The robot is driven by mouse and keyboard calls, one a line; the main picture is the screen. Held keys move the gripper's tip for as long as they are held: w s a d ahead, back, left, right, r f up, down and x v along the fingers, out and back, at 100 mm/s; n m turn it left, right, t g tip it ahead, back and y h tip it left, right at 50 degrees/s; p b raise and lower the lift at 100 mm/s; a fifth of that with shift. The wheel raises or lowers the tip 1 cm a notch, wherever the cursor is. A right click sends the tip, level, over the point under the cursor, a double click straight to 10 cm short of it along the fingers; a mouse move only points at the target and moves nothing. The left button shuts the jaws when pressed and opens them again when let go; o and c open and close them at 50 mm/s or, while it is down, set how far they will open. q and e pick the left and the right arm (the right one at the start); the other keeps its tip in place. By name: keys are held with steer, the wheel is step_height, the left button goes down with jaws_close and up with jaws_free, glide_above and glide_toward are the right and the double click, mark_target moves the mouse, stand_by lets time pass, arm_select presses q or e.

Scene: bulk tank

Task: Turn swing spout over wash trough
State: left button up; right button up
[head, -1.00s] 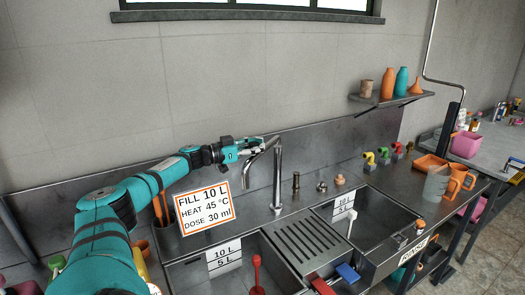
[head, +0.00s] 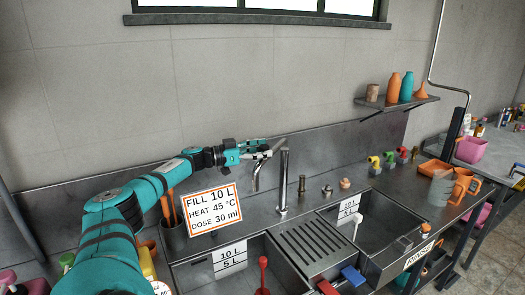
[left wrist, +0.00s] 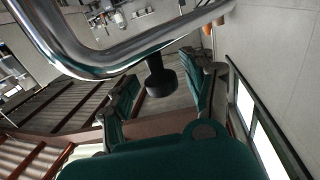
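The chrome swing spout rises from the back counter on an upright column (head: 283,182). Its arm slopes left and its outlet end (head: 256,184) hangs down over the counter behind the left basin. The left basin (head: 205,270), with a 10 L / 5 L label, seems to be the wash trough; the other is marked RINSE. My left gripper (head: 264,149) is at the spout's arm. In the left wrist view the fingers (left wrist: 162,92) are apart, with a black knob (left wrist: 160,78) under the chrome tube (left wrist: 120,58) between them; contact cannot be told. My right gripper is not seen.
A FILL 10 L sign (head: 211,209) stands left of the spout. A ribbed drainboard (head: 312,245) separates the basins. The rinse basin (head: 385,228) is at right. A wall shelf (head: 397,103) holds bottles. Small fittings (head: 327,190) stand right of the column.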

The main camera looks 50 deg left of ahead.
arm_select(q)
steer(key=shift+w, duration=0.25)
steer(key=v, duration=1.2)
stand_by(0.3)
steer(key=shift+s+d, duration=0.1)
steer(key=shift+s, duration=0.05)
stand_by(0.4)
